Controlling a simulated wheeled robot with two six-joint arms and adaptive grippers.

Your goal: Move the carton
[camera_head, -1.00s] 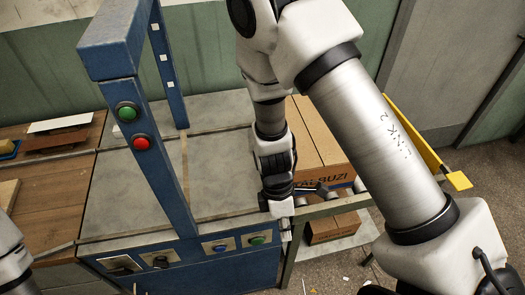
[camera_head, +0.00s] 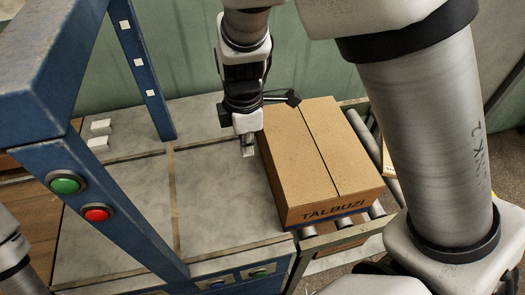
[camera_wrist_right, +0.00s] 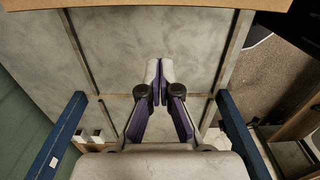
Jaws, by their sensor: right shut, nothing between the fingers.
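The carton (camera_head: 320,165) is a closed brown box with TALBUZI printed on its front face. In the head view it stands upright at the right end of the grey worktop, with rollers showing beside and below it. My right gripper (camera_head: 248,152) points down over the worktop, just left of the carton, shut and empty. I cannot tell whether it touches the carton. The wrist view shows its fingertips (camera_wrist_right: 160,66) together above the grey top, with a brown edge, likely the carton (camera_wrist_right: 170,4), along the top. Part of my left arm shows at the left edge; its fingers do not.
The worktop (camera_head: 215,215) left of the carton is clear. A blue frame (camera_head: 120,215) with a green button (camera_head: 67,183) and a red button (camera_head: 96,213) rises over it. Rollers (camera_head: 378,160) lie right of the carton. Small white blocks (camera_head: 98,143) sit behind the frame.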

